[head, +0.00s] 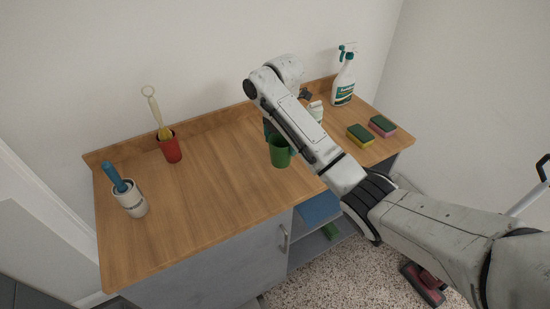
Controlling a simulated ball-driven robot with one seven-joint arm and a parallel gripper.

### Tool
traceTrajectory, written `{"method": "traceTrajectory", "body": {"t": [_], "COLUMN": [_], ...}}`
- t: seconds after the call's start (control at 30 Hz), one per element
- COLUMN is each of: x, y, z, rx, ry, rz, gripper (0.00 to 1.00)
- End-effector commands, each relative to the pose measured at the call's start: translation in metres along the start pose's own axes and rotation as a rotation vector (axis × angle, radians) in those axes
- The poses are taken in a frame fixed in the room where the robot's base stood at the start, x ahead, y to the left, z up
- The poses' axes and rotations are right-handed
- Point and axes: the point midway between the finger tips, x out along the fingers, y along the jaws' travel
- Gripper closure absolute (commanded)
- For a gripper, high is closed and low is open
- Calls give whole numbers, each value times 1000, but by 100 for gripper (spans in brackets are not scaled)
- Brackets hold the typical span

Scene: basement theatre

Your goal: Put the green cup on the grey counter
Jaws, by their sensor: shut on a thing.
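My gripper (268,126) is mostly hidden behind my own arm; only a dark bit shows at the cup's upper left. It is shut on the cup. I cannot tell whether the cup's base touches the top or hangs just above it. The counter (205,205) has a brown wooden top and a grey front (225,265) with a door and open shelves.
The middle-left of the top is clear.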

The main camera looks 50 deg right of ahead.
Motion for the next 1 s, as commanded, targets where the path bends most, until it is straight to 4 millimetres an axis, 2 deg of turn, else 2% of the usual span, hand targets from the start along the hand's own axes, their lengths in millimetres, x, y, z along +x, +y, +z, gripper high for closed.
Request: {"method": "traceTrajectory", "body": {"t": [0.03, 0.1, 0.3, 0.43, 0.67, 1.0], "x": [13, 19, 26, 33, 60, 65], "y": [6, 12, 23, 28, 27, 27], "z": [0, 1, 4, 5, 5, 5], "rx": [-1, -1, -1, -1, 0, 0], "ry": [-1, 0, 0, -1, 0, 0], "rz": [0, 0, 0, -1, -1, 0], "gripper": [48, 48, 48, 48, 48, 48]}}
